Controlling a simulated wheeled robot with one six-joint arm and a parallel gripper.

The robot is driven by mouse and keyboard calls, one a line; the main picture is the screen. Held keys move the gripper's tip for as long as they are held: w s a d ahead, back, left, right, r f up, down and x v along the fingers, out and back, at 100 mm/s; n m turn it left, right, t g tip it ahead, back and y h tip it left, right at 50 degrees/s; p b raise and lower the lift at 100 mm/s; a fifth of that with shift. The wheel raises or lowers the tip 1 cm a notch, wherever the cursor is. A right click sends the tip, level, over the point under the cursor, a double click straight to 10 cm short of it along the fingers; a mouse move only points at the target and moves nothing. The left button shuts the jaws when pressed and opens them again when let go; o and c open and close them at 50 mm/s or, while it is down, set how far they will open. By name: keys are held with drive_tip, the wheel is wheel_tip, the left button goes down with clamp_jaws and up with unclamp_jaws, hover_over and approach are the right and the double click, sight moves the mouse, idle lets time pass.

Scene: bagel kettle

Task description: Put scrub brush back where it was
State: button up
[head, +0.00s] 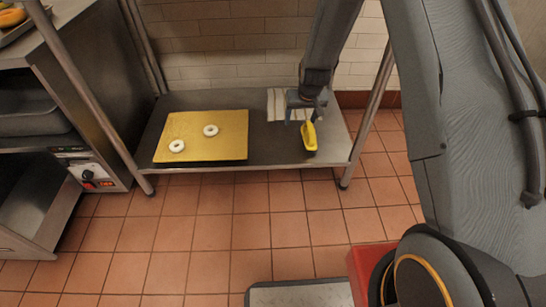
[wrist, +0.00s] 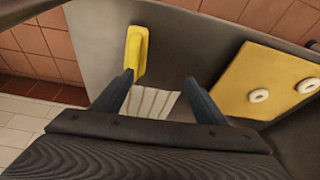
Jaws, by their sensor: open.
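The yellow scrub brush (head: 309,136) lies on the low metal shelf (head: 275,153), near its right front part. In the wrist view the brush (wrist: 137,48) shows just beyond the tip of the left finger. My gripper (head: 301,115) is open and low over the shelf, right behind the brush. In the wrist view nothing is between the fingers of my gripper (wrist: 158,78). I cannot tell whether the left finger touches the brush. A white striped cloth (head: 276,106) lies on the shelf behind and left of the brush, and shows below the fingers (wrist: 150,104).
A yellow board (head: 196,124) with two white rings (head: 210,130) fills the left of the shelf. Metal legs stand at the shelf's corners. A metal unit with a knob (head: 88,175) stands at left. A red object (head: 366,265) is low right.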

drive_tip(key=s+a+r+n+g, duration=0.1)
drive_tip(key=s+a+r+n, duration=0.1)
drive_tip(key=s+a+r, duration=0.7)
drive_tip(key=s+a+r+n+g, duration=0.1)
drive_tip(key=s+a+r, duration=0.5)
drive_tip(key=s, duration=0.5)
drive_tip(key=s+r+n+g, duration=0.1)
drive_tip(key=s+r, duration=0.2)
drive_tip(key=s, duration=0.8)
drive_tip(key=s+r+n+g, duration=0.1)
drive_tip(key=s+r+n, duration=0.1)
drive_tip(key=s, duration=0.8)
drive_tip(key=shift+s+a+r, duration=0.2)
drive_tip(key=shift+s+r, duration=0.2)
drive_tip(key=shift+r, duration=0.15)
drive_tip(key=d+r+m+p, duration=0.3)
drive_tip(key=d+r+p, duration=0.7)
drive_tip(key=r+p, duration=0.3)
drive_tip(key=d+r+m+p, duration=0.3)
drive_tip(key=d+r+p, duration=0.8)
drive_tip(key=r+p, duration=0.3)
drive_tip(key=shift+r+m+p, duration=0.2)
drive_tip(key=shift+m+p, duration=0.2)
drive_tip(key=shift+p, duration=0.25)
